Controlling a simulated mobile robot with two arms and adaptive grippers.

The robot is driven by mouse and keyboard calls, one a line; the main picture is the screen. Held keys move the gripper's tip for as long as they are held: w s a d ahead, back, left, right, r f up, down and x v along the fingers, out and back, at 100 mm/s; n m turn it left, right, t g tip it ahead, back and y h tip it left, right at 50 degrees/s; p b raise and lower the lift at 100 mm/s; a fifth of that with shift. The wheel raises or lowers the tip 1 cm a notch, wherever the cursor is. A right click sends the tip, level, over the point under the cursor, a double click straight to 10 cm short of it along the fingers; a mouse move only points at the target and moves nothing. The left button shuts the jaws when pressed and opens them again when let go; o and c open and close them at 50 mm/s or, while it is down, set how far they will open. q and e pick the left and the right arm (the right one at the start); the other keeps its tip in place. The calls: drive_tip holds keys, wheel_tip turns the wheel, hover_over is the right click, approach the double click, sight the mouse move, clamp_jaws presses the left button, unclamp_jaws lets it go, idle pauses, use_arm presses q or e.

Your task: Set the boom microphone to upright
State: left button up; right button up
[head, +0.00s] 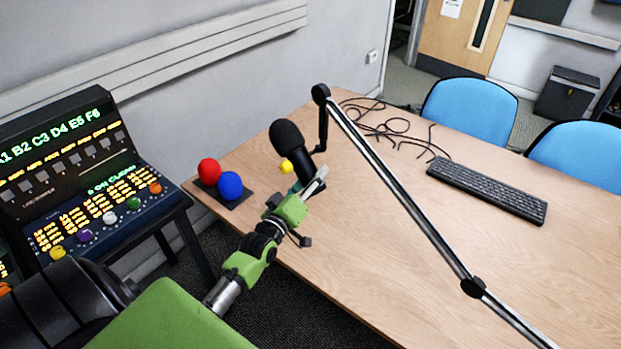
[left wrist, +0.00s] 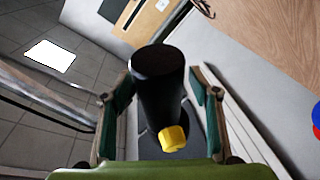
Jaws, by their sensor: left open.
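The boom microphone (head: 289,142) is black with a round foam head and hangs at the end of a silver boom arm (head: 400,191). In the head view its head points up and left, and its body slants down to the right. A yellow knob (head: 286,167) sits at its side. My left gripper (head: 308,184) is open at the lower part of the microphone. In the left wrist view the black microphone body (left wrist: 157,75) and yellow knob (left wrist: 173,139) lie between the two spread fingers (left wrist: 163,108), with gaps at both sides. My right gripper is not in view.
A red ball (head: 209,171) and a blue ball (head: 230,185) sit on a dark base at the wooden table's (head: 370,255) left edge. A keyboard (head: 488,189) and loose cables (head: 385,128) lie farther right and back. A control console (head: 85,180) stands left.

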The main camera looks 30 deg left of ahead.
use_arm(q)
clamp_jaws()
drive_tip(key=shift+f, duration=0.1)
drive_tip(key=shift+a+f+m+t+b, duration=0.3)
drive_tip(key=shift+m+b, duration=0.4)
drive_tip(key=shift+b, duration=0.4)
drive_tip(key=m+b, duration=0.1)
drive_tip(key=a+m+t+b, duration=0.1)
drive_tip(key=f+m+b, duration=0.1)
drive_tip(key=b, duration=0.1)
drive_tip(key=shift+w+a+m, duration=0.2)
drive_tip(key=shift+w+m, duration=0.05)
drive_tip(key=shift+m, duration=0.05)
drive_tip(key=shift+w+a+m+t+h+b, duration=0.15)
drive_tip(key=shift+a+m+t+h+b, duration=0.3)
drive_tip(key=shift+m+b, duration=0.75)
drive_tip(key=shift+w+a+m+t+h+b, duration=0.1)
drive_tip(key=shift+a+m+t+h+b, duration=0.35)
drive_tip(key=shift+m+b, duration=0.7)
drive_tip(key=shift+a+m, duration=0.2)
drive_tip(key=shift+m, duration=0.15)
unclamp_jaws()
